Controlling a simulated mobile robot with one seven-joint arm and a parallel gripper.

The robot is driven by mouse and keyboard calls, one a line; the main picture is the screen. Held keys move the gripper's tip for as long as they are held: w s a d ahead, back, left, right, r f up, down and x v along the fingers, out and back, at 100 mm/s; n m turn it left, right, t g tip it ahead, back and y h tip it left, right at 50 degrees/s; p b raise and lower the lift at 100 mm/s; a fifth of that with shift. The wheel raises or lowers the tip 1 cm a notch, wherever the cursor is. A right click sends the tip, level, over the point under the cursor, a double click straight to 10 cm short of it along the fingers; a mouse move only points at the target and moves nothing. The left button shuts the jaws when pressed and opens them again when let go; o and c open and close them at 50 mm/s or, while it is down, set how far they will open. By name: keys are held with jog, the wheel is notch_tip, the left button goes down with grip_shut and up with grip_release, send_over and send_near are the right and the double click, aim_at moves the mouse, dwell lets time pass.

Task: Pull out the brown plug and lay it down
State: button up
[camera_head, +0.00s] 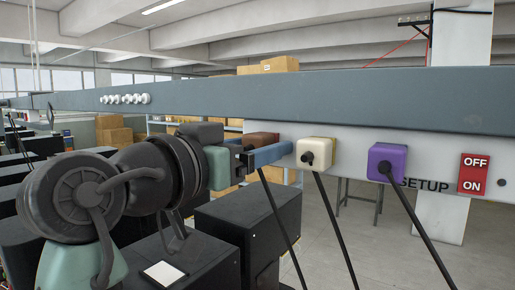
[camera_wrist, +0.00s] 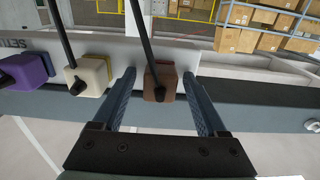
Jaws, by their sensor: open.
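The brown plug (camera_wrist: 158,78) sits on the white panel, with a black cable running from it. In the wrist view it stands between the two blue-grey fingers of my gripper (camera_wrist: 160,76), which are open on either side of it. A gap shows on both sides, wider on the right. In the head view the brown plug (camera_head: 262,138) is partly hidden behind a finger of my gripper (camera_head: 272,150). Whether the plug is fully seated cannot be told.
A cream plug (camera_head: 316,151) and a purple plug (camera_head: 387,162), each with a hanging cable, sit to the right on the same panel. A red OFF/ON switch plate (camera_head: 474,174) is further right. A long grey beam (camera_head: 330,100) runs above. Black cabinets (camera_head: 248,228) stand below.

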aim_at(251, 148)
dwell(0.7)
grip_shut()
jog(key=shift+s+a+f, duration=0.15)
jog(key=shift+a, duration=0.05)
dwell(0.4)
jog(key=shift+r+b+v, duration=0.2)
jog(key=shift+b+v, duration=0.1)
jog(key=shift+v, duration=0.85)
jog(key=shift+s+f, duration=0.1)
jog(key=shift+v, duration=1.55)
